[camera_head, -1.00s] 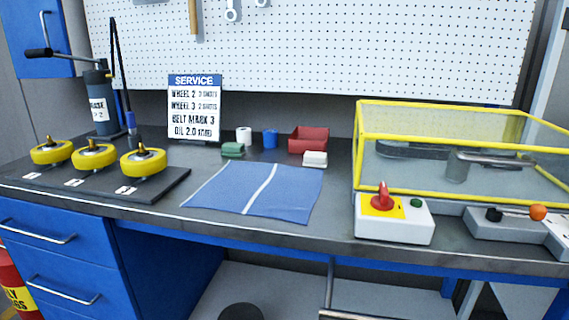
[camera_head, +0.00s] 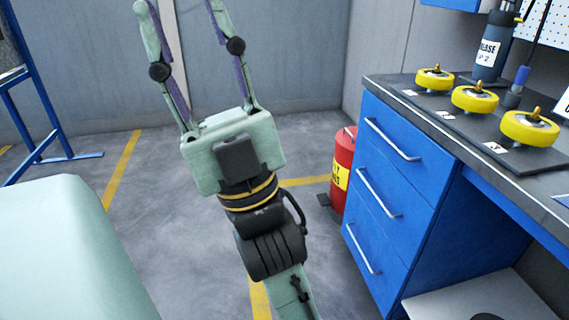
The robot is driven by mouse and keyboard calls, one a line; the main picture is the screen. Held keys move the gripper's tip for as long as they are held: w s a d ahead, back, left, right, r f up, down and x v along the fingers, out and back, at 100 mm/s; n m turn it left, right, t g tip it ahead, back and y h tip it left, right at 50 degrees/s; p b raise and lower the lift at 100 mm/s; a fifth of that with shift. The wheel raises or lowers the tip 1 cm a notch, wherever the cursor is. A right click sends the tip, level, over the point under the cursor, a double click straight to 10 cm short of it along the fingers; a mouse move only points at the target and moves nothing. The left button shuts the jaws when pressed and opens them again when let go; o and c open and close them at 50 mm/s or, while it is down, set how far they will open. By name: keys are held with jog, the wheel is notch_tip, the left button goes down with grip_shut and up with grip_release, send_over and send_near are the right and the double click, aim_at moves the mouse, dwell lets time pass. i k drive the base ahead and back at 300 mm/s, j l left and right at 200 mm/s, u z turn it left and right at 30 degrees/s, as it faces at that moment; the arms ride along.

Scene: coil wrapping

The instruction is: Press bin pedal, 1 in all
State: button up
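The bin (camera_head: 345,160) is a red cylinder with a yellow label, standing on the floor against the left side of the blue drawer unit. Its right part is hidden by the drawer unit. A small dark pedal (camera_head: 325,204) juts out low at its front left. My gripper (camera_head: 180,10) is pale green with two long fingers spread wide apart. It is open and empty, pointing toward the back wall, to the left of the bin and apart from the pedal.
The blue drawer unit (camera_head: 375,210) with metal handles stands right of the bin under the workbench (camera_head: 400,90). Yellow wheels (camera_head: 474,99) sit on the bench. A blue frame (camera_head: 40,120) stands at the left. Grey floor (camera_head: 150,230) with yellow lines is clear between.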

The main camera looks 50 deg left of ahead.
aim_at(324, 200)
jog(key=u, duration=1.15)
